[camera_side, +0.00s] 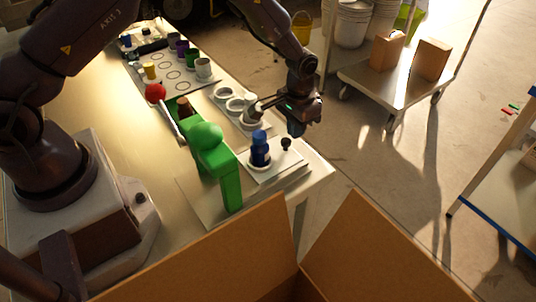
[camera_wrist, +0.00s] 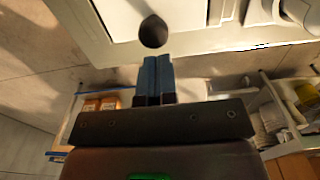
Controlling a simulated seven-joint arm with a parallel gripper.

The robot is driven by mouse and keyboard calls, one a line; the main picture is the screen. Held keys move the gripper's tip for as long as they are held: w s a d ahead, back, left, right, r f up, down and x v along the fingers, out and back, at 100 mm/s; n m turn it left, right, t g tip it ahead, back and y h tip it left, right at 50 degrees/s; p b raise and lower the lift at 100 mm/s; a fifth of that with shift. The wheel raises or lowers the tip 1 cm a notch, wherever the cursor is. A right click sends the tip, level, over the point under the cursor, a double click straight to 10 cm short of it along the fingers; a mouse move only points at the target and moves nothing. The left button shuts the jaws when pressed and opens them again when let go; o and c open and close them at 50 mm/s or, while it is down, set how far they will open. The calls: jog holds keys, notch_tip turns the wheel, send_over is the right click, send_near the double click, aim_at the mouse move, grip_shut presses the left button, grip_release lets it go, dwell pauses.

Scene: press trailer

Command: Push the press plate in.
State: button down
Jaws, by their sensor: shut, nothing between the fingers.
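The green press (camera_side: 222,165) stands on the table with a red ball (camera_side: 155,93) on its lever. The white press plate (camera_side: 268,175) lies at its right side. A blue piece (camera_side: 260,148) stands upright on the plate near the press. A black knob (camera_side: 286,143) rises from the plate's outer part; it also shows in the wrist view (camera_wrist: 153,32), just beyond my fingertips. My gripper (camera_side: 296,133) is shut and empty, just above and to the right of the knob. In the wrist view its blue fingers (camera_wrist: 157,62) are together. Whether they touch the knob is unclear.
White round holders (camera_side: 237,104) stand behind the plate. A sheet with rings and coloured cups (camera_side: 175,70) lies at the back. A cardboard box (camera_side: 235,250) is open in front. The table edge is close on the right, with open floor beyond.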

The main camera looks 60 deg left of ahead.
jog(key=shift+s+f, duration=0.3)
jog(key=shift+f, duration=0.3)
jog(key=shift+s+f, duration=0.3)
jog(key=shift+f, duration=0.3)
jog(key=shift+w+d, duration=0.1)
jog(key=shift+w, duration=0.3)
notch_tip(320, 180, up, 9)
jog(key=shift+r, duration=0.15)
